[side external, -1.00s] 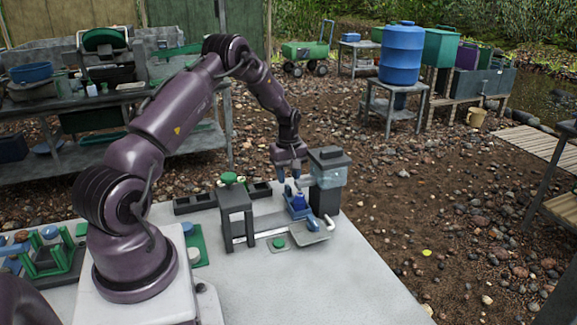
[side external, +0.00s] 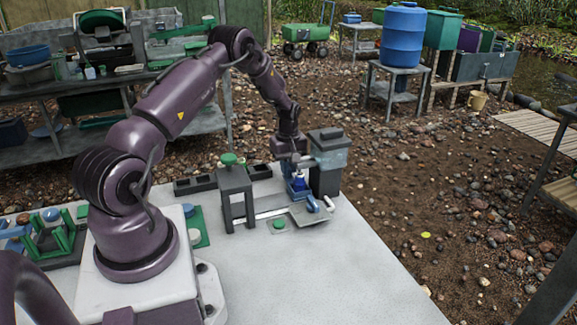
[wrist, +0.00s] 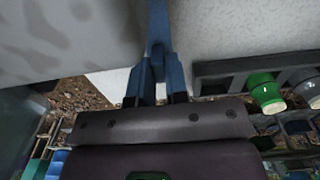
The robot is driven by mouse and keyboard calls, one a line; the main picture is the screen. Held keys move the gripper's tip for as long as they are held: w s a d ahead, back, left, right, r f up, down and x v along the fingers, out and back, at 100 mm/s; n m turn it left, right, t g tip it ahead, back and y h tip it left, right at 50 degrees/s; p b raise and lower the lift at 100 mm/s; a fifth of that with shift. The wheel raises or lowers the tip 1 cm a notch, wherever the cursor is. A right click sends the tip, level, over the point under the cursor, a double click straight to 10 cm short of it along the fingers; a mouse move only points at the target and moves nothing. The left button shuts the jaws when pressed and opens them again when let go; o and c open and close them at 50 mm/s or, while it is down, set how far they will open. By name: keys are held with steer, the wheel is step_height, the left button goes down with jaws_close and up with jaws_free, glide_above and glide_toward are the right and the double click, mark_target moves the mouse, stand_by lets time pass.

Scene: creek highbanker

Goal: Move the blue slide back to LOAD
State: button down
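The blue slide (side external: 298,186) sits in the grey bench fixture, between a dark bracket on its left and a dark block with a clear window on its right. A sloping grey tray (side external: 308,214) lies in front of it. My gripper (side external: 292,169) points down just above and behind the slide; its tips overlap the slide's top in the side view. In the wrist view, the blue fingers of my gripper (wrist: 158,72) lie close together, with a blue bar running up between them. Whether they are shut on the slide, or touch it, is unclear. No LOAD marking is readable.
The dark bracket (side external: 235,194) with a green knob stands left of the slide. The windowed block (side external: 327,162) stands close on the right. Dark trays (side external: 196,184) lie behind the bracket. A green button (side external: 279,224) sits in front. The front right bench top (side external: 340,275) is clear.

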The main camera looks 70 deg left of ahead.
steer(key=shift+s, duration=4.5)
steer(key=c, duration=1.2)
jaws_free()
steer(key=shift+r, duration=0.1)
step_height(320, 180, up, 7)
